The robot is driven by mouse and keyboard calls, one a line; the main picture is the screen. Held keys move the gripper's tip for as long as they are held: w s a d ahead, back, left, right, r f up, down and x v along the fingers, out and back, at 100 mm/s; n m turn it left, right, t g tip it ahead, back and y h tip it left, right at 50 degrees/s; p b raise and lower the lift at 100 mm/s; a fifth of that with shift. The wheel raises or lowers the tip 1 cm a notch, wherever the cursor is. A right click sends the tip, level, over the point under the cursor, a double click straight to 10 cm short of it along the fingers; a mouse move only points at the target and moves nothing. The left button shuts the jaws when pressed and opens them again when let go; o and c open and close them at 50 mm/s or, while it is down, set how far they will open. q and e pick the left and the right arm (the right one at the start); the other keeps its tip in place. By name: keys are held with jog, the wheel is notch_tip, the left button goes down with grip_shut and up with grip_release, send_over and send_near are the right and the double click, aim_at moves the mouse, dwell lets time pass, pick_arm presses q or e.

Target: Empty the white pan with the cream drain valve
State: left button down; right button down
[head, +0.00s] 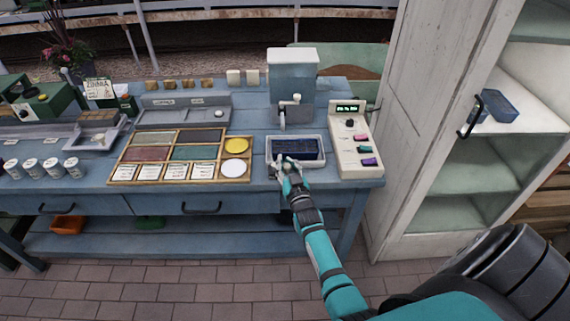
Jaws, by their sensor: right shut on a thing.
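The white pan (323,163) sits at the right end of the blue workbench, with something dark blue inside it. My right gripper (284,166) reaches in from the front and is shut at the pan's front left edge. Its fingers hide what they grip, which appears to be the cream drain valve. I cannot tell how the valve is turned. My left gripper is not in view.
A control box (350,150) with coloured switches stands right of the pan. A wooden sorting frame (180,183) lies left of it.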

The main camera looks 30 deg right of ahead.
jog(key=shift+s+d+f, duration=0.2)
jog(key=shift+d+f, duration=0.05)
jog(key=shift+f, duration=0.1)
jog(key=c, duration=1.7)
grip_release()
jog(key=o, duration=0.5)
jog(key=shift+s+d+r, duration=0.1)
jog(key=shift+s+d, duration=0.05)
jog(key=shift+s, duration=0.05)
jog(key=shift+o, duration=0.4)
jog(key=shift+r, duration=0.1)
jog(key=shift+w, duration=0.15)
jog(key=shift+a, duration=0.25)
jog(key=shift+s+a, duration=0.1)
jog(key=shift+s, duration=0.2)
jog(key=v, duration=1.1)
jog(key=shift+s, duration=0.2)
jog(key=shift+o, duration=0.2)
jog(key=shift+r, duration=0.1)
